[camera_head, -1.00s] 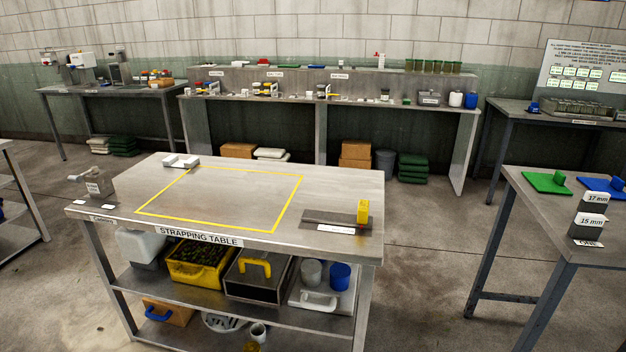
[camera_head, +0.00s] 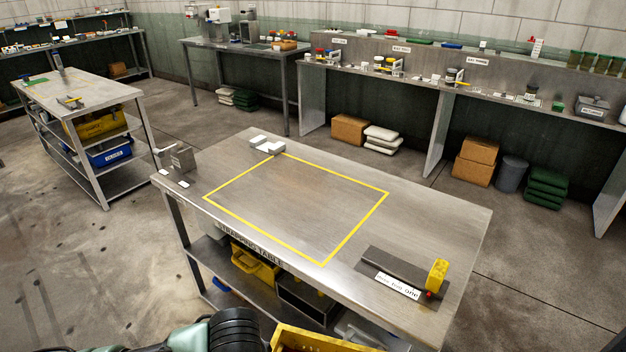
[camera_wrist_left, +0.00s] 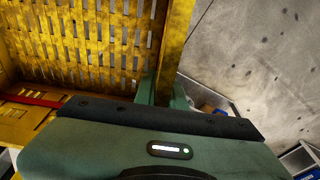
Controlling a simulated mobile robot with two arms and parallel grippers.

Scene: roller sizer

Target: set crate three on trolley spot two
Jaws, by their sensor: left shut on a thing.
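A yellow crate (camera_head: 305,341) shows at the bottom edge of the head view, mostly cut off by the frame. In the left wrist view its slatted yellow wall (camera_wrist_left: 100,40) fills the upper left. My left gripper (camera_wrist_left: 163,88) is shut on the crate at its yellow edge. A red band (camera_wrist_left: 35,98) shows beside the crate's slats. No number on the crate can be read. My right gripper is not in view. I cannot make out a marked trolley spot two in these frames.
The strapping table (camera_head: 455,235) stands ahead, with an empty yellow outline on top, a yellow-handled tool (camera_head: 437,277) at right and a metal dispenser (camera_head: 182,160) at left. A shelved metal stand (camera_head: 110,88) is at far left. Open floor (camera_head: 90,245) lies between them.

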